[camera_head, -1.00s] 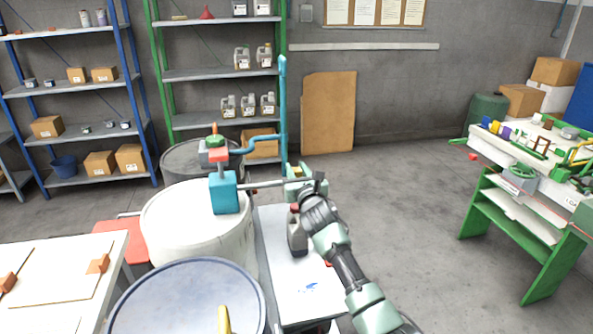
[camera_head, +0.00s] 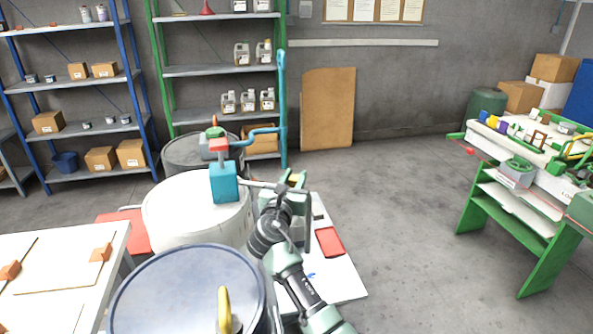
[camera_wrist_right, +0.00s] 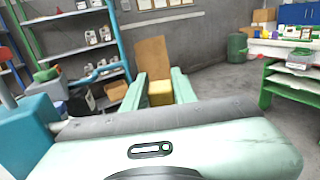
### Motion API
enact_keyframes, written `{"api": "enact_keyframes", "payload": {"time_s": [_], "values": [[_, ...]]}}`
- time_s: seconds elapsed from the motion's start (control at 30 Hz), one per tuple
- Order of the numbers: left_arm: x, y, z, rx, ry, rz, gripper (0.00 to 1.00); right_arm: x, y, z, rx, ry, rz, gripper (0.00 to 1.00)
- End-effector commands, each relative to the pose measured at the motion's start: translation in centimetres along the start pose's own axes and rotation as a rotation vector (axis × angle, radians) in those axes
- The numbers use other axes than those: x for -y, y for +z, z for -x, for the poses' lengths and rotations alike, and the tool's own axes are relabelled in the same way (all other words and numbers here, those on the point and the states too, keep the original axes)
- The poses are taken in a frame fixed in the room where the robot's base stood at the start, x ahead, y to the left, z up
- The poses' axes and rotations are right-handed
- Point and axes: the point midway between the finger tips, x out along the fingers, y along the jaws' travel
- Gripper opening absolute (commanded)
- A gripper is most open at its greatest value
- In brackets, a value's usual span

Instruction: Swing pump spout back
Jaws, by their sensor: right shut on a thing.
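The pump (camera_head: 224,184) is a teal block with a red and grey top, standing on a white drum (camera_head: 165,215). Its thin grey spout (camera_head: 262,185) points right, toward my right gripper (camera_head: 293,181). My right gripper is shut on the spout's outer end, and its jaws hide most of that end. In the right wrist view, the two pale green fingers (camera_wrist_right: 159,88) have a yellow piece (camera_wrist_right: 160,93) between them. The teal pump body (camera_wrist_right: 25,125) is at the left there. My left gripper is out of view.
A blue-topped drum (camera_head: 185,295) stands in front of the white one, and a dark drum (camera_head: 185,150) behind. A white-topped stand (camera_head: 340,282) under my right arm holds a red item (camera_head: 329,242). Open floor lies to the right, before a green workbench (camera_head: 500,215).

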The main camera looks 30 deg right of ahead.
Motion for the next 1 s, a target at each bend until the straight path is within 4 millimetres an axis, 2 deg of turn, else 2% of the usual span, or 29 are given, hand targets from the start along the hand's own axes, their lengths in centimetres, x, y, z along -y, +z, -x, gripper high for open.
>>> {"api": "enact_keyframes", "payload": {"time_s": [0.1, 0.33, 0.87, 0.9, 0.93, 1.0], "values": [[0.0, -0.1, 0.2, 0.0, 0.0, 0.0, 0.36, -0.1, -0.1, 1.4, -0.004, -0.064, 0.0, 0.0], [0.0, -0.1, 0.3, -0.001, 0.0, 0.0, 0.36, -0.3, -0.1, 3.0, -0.004, -0.144, 0.001, 0.0], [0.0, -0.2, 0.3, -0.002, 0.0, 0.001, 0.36, -0.2, -0.2, 3.5, -0.005, -0.17, 0.001, 0.0], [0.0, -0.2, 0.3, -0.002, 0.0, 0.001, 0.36, -0.2, -0.2, 3.5, -0.005, -0.17, 0.001, 0.38], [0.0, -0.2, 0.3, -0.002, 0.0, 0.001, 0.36, -0.2, -0.2, 3.5, -0.005, -0.17, 0.001, 0.47], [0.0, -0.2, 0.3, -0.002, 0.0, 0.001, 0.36, -0.2, -0.2, 3.5, -0.004, -0.17, 0.002, 0.49]]}}
